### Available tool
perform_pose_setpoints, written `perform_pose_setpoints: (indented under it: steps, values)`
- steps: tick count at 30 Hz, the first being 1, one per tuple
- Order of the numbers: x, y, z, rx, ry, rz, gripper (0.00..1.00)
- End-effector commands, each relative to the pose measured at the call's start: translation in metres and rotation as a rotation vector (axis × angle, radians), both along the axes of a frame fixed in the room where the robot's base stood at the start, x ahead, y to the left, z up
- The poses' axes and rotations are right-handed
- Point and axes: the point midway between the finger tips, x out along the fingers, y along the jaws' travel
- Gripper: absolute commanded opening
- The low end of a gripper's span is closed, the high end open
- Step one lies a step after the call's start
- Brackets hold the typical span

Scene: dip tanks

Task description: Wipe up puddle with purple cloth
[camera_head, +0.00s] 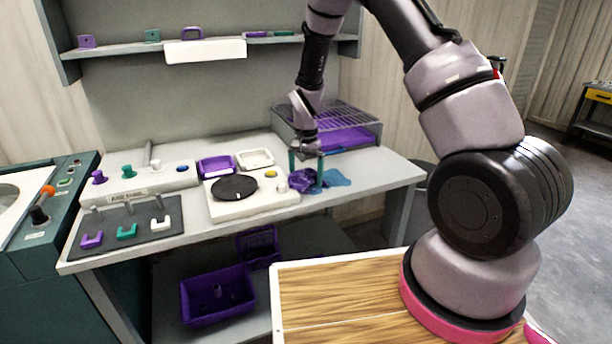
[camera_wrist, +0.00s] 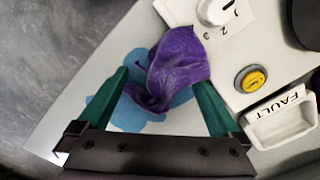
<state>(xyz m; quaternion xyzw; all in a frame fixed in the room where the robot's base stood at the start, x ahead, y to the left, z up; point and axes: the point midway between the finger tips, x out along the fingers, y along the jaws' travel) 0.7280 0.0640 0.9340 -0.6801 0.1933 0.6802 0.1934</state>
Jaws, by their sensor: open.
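A crumpled purple cloth (camera_head: 302,180) lies on the grey bench, at the left part of a blue puddle (camera_head: 336,178). In the wrist view the cloth (camera_wrist: 178,66) covers part of the puddle (camera_wrist: 122,112), which shows at its left and below it. My gripper (camera_head: 306,170) is over the cloth and puddle, pointing down. In the wrist view its green fingers (camera_wrist: 166,98) are spread apart with the cloth between and beyond their tips. Whether the fingers touch the cloth I cannot tell.
A white device with a black disc (camera_head: 234,188), a knob and a yellow button stands just left of the cloth. A wire rack over a purple tray (camera_head: 350,138) stands behind. The bench's front edge is near the puddle. The bench's right end (camera_head: 392,170) is clear.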

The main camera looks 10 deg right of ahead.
Motion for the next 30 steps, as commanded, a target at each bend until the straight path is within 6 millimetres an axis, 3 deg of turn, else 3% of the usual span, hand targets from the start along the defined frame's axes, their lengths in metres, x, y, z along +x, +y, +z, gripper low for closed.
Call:
perform_pose_setpoints:
  steps: [17,30]
  values:
    - [0.000,0.000,-0.023,0.000,0.001,0.000,1.00]
    - [0.000,0.000,-0.022,0.000,0.000,0.000,0.06]
